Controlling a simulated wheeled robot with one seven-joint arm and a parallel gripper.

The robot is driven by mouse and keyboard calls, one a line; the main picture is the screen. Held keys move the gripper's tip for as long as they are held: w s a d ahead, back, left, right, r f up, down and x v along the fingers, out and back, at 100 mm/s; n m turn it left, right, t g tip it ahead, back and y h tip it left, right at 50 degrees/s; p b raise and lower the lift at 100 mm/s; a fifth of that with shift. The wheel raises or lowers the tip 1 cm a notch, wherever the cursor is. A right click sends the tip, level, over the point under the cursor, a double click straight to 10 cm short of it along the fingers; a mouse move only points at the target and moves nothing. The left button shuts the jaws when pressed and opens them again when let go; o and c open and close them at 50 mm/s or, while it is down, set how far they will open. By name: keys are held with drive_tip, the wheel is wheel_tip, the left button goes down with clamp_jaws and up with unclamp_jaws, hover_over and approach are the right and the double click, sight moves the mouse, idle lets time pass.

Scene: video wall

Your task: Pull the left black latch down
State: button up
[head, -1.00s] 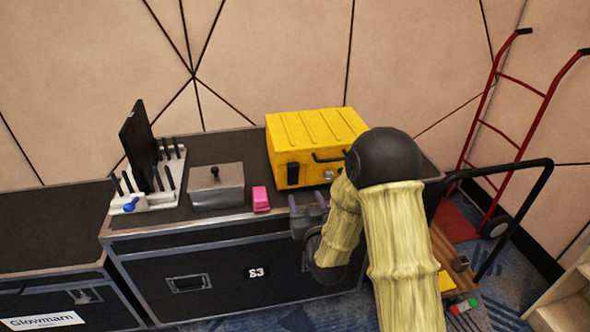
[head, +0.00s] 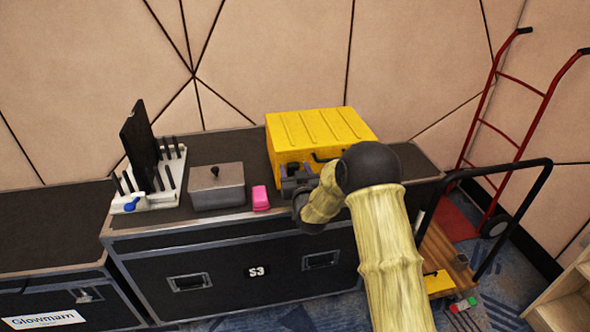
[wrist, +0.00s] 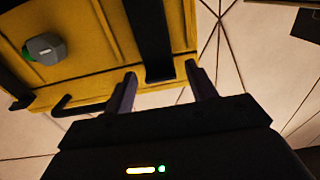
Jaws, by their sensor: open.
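The yellow case (head: 320,127) stands on the black flight case, its front facing me. Its left black latch is hidden behind my gripper in the head view. In the wrist view a long black bar (wrist: 150,35), apparently that latch, runs down the yellow face (wrist: 105,60). My gripper (head: 294,169) is at the left part of the case front. In the wrist view its two purple-grey fingers (wrist: 162,75) are open, one on each side of the bar's end. I cannot tell whether they touch it. A grey knob with green (wrist: 45,48) sits on the same face.
A grey lidded box (head: 216,188) and a pink block (head: 260,198) lie left of my gripper on the black flight case (head: 230,275). A white rack (head: 150,190) stands farther left. A red hand truck (head: 515,140) stands at the right.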

drive_tip(key=shift+w+a, duration=0.1)
drive_tip(key=shift+w, duration=0.1)
clamp_jaws()
